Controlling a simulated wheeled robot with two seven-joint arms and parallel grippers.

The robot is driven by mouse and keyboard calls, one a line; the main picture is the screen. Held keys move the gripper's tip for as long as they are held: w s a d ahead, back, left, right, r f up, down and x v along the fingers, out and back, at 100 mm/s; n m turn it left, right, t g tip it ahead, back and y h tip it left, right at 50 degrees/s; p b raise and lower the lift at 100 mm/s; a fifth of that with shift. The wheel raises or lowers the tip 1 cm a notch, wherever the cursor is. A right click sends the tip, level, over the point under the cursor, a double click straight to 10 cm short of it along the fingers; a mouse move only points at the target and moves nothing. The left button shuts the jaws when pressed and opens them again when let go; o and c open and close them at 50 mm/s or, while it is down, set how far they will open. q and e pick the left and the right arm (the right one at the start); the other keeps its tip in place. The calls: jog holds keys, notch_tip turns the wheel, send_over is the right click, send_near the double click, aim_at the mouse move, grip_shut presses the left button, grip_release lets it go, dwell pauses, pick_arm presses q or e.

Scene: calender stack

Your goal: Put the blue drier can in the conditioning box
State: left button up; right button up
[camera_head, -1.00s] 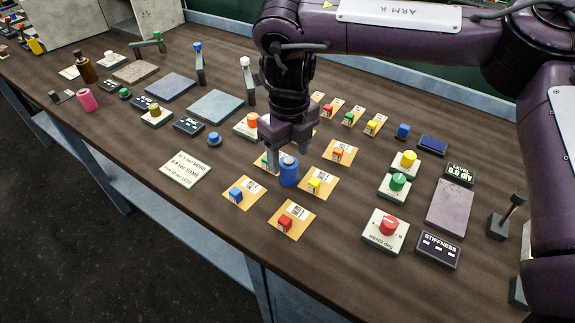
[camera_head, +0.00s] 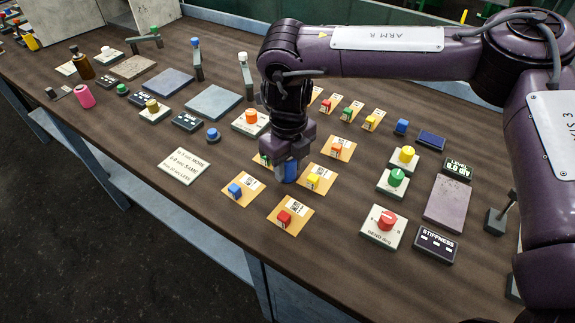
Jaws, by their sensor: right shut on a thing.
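The blue drier can (camera_head: 290,174) is a small blue cylinder among the orange cards near the middle of the table. My right gripper (camera_head: 289,160) comes down over it from above and is shut on it. The fingers hide the can's upper part. I cannot tell whether its base touches the table. A pale grey box with upright walls (camera_head: 155,10) stands at the top left, partly cut off by the picture edge; it may be the conditioning box, and I see no label on it. My left gripper is not in view.
Orange cards with coloured cubes, such as one with a red cube (camera_head: 285,218), lie around the can. Towards the grey box stand flat grey plates (camera_head: 213,102), upright posts (camera_head: 197,60), a brown bottle (camera_head: 82,64) and a pink cylinder (camera_head: 85,96). The table's front strip is mostly clear.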

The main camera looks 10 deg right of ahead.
jog(key=shift+c, duration=0.4)
jog(key=shift+r, duration=0.45)
notch_tip(320, 180, up, 19)
jog(key=p, duration=0.2)
jog(key=s+d+f+n, duration=0.2)
jog(key=d+n, duration=0.2)
jog(key=n, duration=1.2)
jog(key=s+d+f+n, duration=0.2)
jog(key=s+d+n, duration=0.1)
jog(key=n, duration=1.4)
jog(key=shift+s+d+f, duration=0.15)
jog(key=shift+d+f, duration=0.25)
jog(key=shift+d, duration=0.45)
